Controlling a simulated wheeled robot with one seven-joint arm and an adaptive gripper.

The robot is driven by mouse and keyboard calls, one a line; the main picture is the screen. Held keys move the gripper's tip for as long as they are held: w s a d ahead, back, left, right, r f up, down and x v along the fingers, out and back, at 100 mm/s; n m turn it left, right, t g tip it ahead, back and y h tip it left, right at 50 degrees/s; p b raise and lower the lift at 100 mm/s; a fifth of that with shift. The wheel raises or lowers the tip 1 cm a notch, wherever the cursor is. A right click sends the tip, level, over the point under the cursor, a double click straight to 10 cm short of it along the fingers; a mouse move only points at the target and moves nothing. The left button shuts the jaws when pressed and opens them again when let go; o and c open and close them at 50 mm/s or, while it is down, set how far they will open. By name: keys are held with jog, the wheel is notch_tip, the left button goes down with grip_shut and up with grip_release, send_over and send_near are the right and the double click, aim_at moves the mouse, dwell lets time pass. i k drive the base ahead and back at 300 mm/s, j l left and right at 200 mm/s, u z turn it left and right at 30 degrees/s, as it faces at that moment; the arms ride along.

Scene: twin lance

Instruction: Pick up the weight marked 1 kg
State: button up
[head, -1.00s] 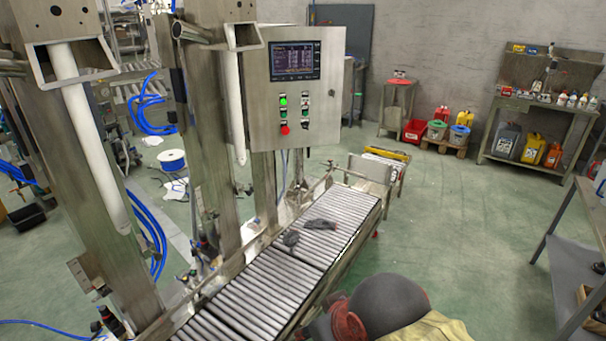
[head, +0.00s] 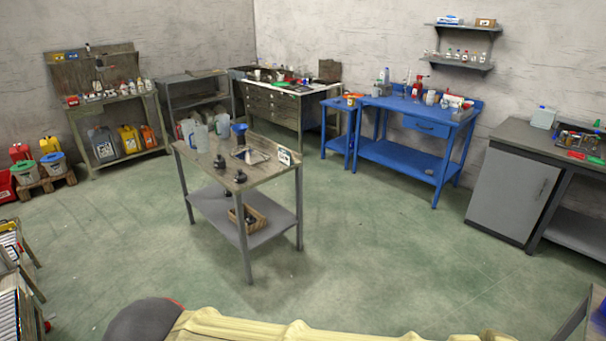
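Two small dark weights stand on top of the grey table in the middle of the room: one dark weight (head: 219,161) farther back and another dark weight (head: 240,176) nearer the table's front edge. A wooden box (head: 262,224) on the table's lower shelf holds dark pieces that look like more weights. Another dark piece (head: 228,191) shows near the box. The markings are too small to read, so I cannot tell which is the 1 kg weight. My gripper is not in view; a yellow-covered part of my own body spans the bottom edge.
A blue bench (head: 400,160) and a grey cabinet (head: 512,195) stand along the walls.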

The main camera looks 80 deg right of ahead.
aim_at(240, 177)
jog(key=z, duration=1.95)
jog(key=i+u, duration=0.25)
jog(key=i, duration=1.95)
